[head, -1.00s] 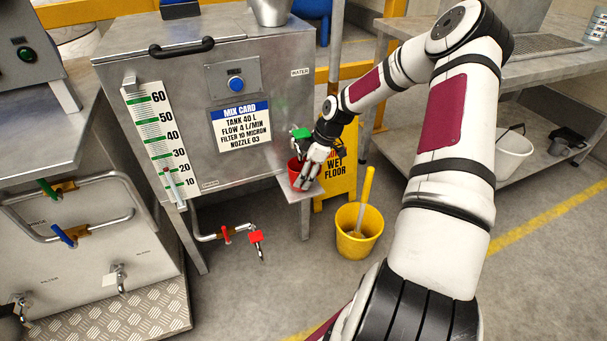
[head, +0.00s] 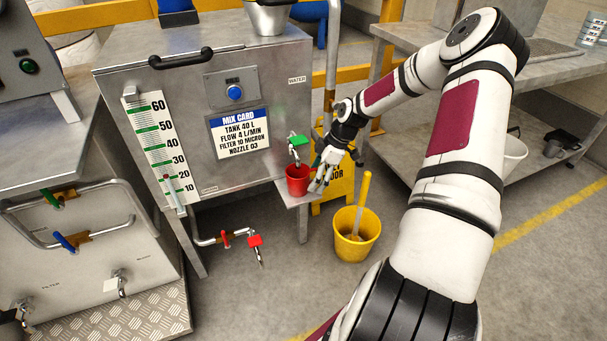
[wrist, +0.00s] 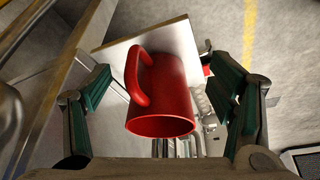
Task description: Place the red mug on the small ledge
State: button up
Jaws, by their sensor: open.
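The red mug (head: 298,179) stands upright on the small ledge (head: 288,196) at the right side of the grey tank, below the green-handled tap (head: 299,142). In the wrist view the mug (wrist: 170,95) shows with its handle toward the upper left, on the pale ledge (wrist: 185,35). My gripper (head: 318,186) is just right of the mug in the head view. In the wrist view its open fingers (wrist: 165,110) are spread to either side of the mug, with gaps showing; it is not gripped.
A yellow wet-floor sign (head: 338,185) stands behind my gripper. A red-handled tap (head: 255,241) juts out low on the tank's front.

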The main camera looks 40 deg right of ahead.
jog(key=s+d+p, duration=0.2)
jog(key=s+d, duration=0.3)
jog(key=d, duration=0.1)
jog(key=s+a+r+m+g+h, duration=0.2)
jog(key=s+a+r, duration=0.2)
jog(key=a+r, duration=0.75)
jog(key=s+a+r+m+g+h, duration=0.2)
jog(key=s+a+r, duration=0.2)
jog(key=a+r, duration=0.8)
jog(key=s+a+r+m, duration=0.3)
jog(key=s+a+r, duration=0.2)
jog(key=s, duration=0.6)
jog(key=s+a+r+m+t, duration=0.1)
jog(key=s+a+r+m, duration=0.2)
jog(key=s, duration=0.8)
jog(key=a+r, duration=0.2)
jog(key=a, duration=0.1)
jog(key=shift+s+a+r+t+y, duration=0.2)
jog(key=shift+r+t+y, duration=0.1)
jog(key=shift+r+y, duration=0.1)
notch_tip(320, 180, up, 28)
jog(key=t+p, duration=0.3)
jog(key=p, duration=2.2)
jog(key=shift+d+t+p, duration=0.35)
jog(key=shift+t+p, duration=0.05)
